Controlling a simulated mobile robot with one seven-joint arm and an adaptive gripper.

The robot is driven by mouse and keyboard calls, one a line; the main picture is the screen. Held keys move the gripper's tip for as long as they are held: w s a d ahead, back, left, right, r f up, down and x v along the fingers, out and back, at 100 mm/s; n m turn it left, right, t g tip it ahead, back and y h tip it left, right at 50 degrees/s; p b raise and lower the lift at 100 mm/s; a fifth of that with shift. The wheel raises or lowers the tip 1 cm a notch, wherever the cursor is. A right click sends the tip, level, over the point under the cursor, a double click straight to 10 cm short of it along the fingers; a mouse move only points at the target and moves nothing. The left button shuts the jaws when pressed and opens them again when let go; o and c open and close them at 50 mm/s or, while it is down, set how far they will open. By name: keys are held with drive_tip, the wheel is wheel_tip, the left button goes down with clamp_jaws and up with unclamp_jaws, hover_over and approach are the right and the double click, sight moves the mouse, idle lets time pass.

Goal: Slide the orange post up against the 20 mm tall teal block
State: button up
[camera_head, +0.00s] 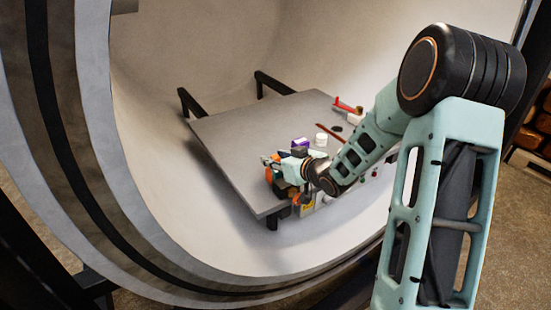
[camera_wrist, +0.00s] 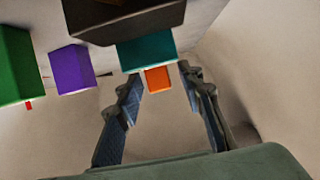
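The wrist view shows an orange block-like piece (camera_wrist: 158,79), which I take to be the orange post. It lies between the tips of my gripper (camera_wrist: 160,78), with a visible gap on each side. My gripper is open. A teal block (camera_wrist: 147,52) appears just above the orange piece in the picture and overlaps its edge. Whether the two touch cannot be told. In the head view my gripper (camera_head: 272,163) is low over the near part of the grey plate, with orange (camera_head: 281,187) showing beside it. The teal block cannot be told apart from my teal gripper there.
In the wrist view a dark block (camera_wrist: 120,20), a purple block (camera_wrist: 72,69) and a green block (camera_wrist: 14,65) stand close by. The grey plate (camera_head: 235,128) has a white cylinder (camera_head: 321,140) and a red item (camera_head: 347,106). Its left side is clear. The curved furnace wall (camera_head: 165,170) surrounds it.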

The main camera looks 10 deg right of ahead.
drive_tip(key=v, duration=1.2)
drive_tip(key=shift+d, duration=0.1)
